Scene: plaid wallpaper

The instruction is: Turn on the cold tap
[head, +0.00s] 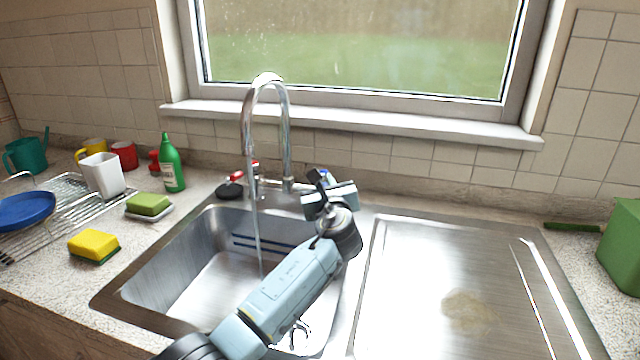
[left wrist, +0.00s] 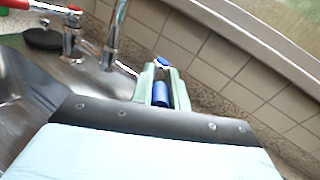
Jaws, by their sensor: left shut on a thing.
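The chrome tap (head: 287,125) arches over the sink at the back, and a thin stream of water (head: 256,235) runs from its spout into the basin. The red-marked hot tap (head: 255,170) stands to the left of the spout's base; it also shows in the left wrist view (left wrist: 72,22). My left gripper (head: 322,180) is at the right of the spout's base. In the left wrist view its pale fingers (left wrist: 162,85) are shut on the blue cold tap handle (left wrist: 161,95). The gripper hides most of the cold tap in the head view. My right gripper is not in view.
The steel sink basin (head: 200,270) lies below my left arm, with the drainer (head: 420,270) to its right. A green bottle (head: 171,165), green soap (head: 148,203) and yellow sponge (head: 94,245) stand on the left. The window sill (head: 350,120) runs behind the tap.

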